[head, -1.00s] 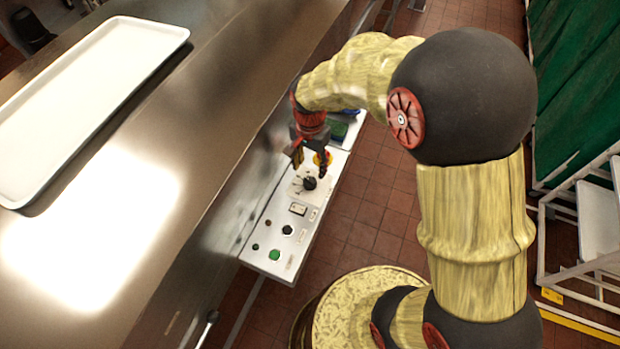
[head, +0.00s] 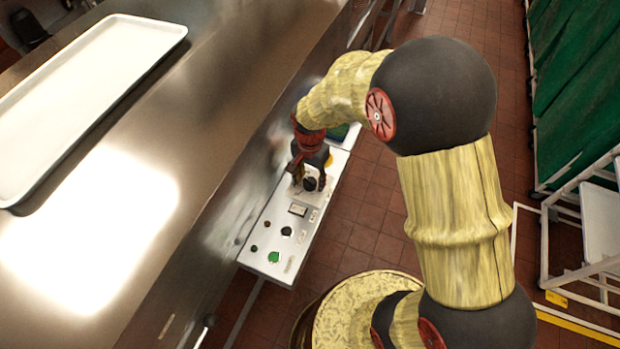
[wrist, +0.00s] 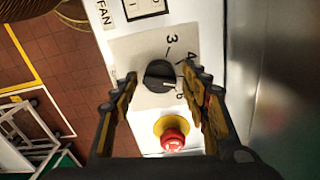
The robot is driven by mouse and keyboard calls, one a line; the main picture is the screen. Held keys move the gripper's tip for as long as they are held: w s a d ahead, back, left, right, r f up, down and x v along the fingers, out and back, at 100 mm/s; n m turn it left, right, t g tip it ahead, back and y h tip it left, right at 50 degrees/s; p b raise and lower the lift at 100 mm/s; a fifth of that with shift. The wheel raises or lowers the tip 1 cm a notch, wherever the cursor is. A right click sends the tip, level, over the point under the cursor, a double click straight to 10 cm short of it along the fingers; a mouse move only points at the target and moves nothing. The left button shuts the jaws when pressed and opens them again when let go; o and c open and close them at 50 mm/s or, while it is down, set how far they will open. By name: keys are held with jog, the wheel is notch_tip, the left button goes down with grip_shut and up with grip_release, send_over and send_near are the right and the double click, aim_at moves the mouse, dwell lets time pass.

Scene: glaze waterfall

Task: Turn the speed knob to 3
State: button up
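The speed knob (wrist: 160,75) is a round black dial on a light grey plate with the numerals 3, 4 and another partly hidden one around it. Its white mark points to the right in the wrist view, below the 4 and away from the 3. In the head view the knob (head: 310,184) sits on the white control panel (head: 262,262). My gripper (wrist: 161,82) is open, with one finger on each side of the knob. A gap shows between knob and fingers; contact is not visible. The gripper also shows in the head view (head: 309,182).
A red emergency button (wrist: 173,138) on a yellow base lies close to the knob, between my fingers' lower parts. A rocker switch (head: 298,209) and a green button (head: 274,257) are farther along the panel. A steel counter (head: 215,110) with a white tray (head: 160,35) borders the panel.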

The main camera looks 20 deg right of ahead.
jog(key=c, duration=1)
jog(key=shift+r+n+p, duration=0.1)
jog(key=shift+n+p, duration=0.25)
jog(key=shift+n, duration=0.05)
jog(key=n+p, duration=0.2)
jog(key=shift+n, duration=0.3)
jog(key=n+p, duration=0.2)
jog(key=n, duration=0.2)
jog(key=shift+n, duration=0.3)
jog(key=n+p, duration=0.2)
jog(key=n, duration=0.2)
jog(key=shift+n+p, duration=0.7)
jog(key=shift+n, duration=1.2)
jog(key=o, duration=1.2)
jog(key=shift+c, duration=0.2)
